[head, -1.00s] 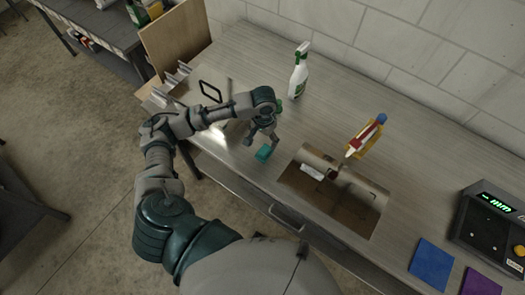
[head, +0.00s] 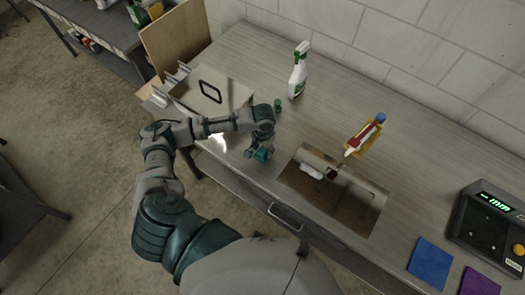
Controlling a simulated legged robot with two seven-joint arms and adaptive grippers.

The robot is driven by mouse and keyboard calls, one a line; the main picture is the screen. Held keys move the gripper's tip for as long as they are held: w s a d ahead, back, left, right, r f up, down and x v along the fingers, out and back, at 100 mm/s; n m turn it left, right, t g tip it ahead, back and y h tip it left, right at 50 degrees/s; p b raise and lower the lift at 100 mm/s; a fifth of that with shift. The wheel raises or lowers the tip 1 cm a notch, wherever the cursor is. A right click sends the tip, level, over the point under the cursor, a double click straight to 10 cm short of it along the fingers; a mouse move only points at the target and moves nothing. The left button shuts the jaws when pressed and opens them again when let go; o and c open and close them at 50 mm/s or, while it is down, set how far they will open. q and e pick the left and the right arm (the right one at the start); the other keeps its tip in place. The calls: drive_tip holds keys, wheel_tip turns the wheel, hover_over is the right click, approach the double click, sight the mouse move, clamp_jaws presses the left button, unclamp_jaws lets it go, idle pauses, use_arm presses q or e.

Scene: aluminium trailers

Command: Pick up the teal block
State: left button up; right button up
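The small teal block (head: 261,155) lies on the grey bench top, left of the recessed brown bin. My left gripper (head: 258,153) points down over the block, with its fingers on either side of it. The fingers stand apart, and part of the block is hidden by them. I cannot tell whether they touch it. The block appears to be still on the bench. My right gripper is out of view.
A recessed bin (head: 310,203) holds a few small items. A spray bottle (head: 298,72), a small green object (head: 278,105) and a yellow-and-red tool (head: 364,136) stand behind. Blue (head: 431,264) and purple (head: 481,283) squares and a display box (head: 490,225) are at right.

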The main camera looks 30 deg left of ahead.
sight(263, 151)
use_arm(q)
drive_tip(key=shift+d, duration=0.3)
drive_tip(key=c, duration=0.8)
drive_tip(key=shift+s, duration=0.1)
clamp_jaws()
drive_tip(key=shift+a+r, duration=0.25)
drive_tip(key=shift+r, duration=0.2)
drive_tip(key=r, duration=0.2)
drive_tip(key=shift+s+d+r, duration=0.2)
drive_tip(key=shift+s+r, duration=0.05)
drive_tip(key=shift+r, duration=0.05)
drive_tip(key=s+d, duration=0.3)
drive_tip(key=s+d+r, duration=0.1)
drive_tip(key=s+d, duration=0.2)
drive_tip(key=s, duration=0.1)
drive_tip(key=s+d, duration=0.3)
drive_tip(key=shift+s+r, duration=0.25)
drive_tip(key=shift+s, duration=0.1)
drive_tip(key=shift+s+d, duration=0.35)
drive_tip(key=shift+s, duration=0.2)
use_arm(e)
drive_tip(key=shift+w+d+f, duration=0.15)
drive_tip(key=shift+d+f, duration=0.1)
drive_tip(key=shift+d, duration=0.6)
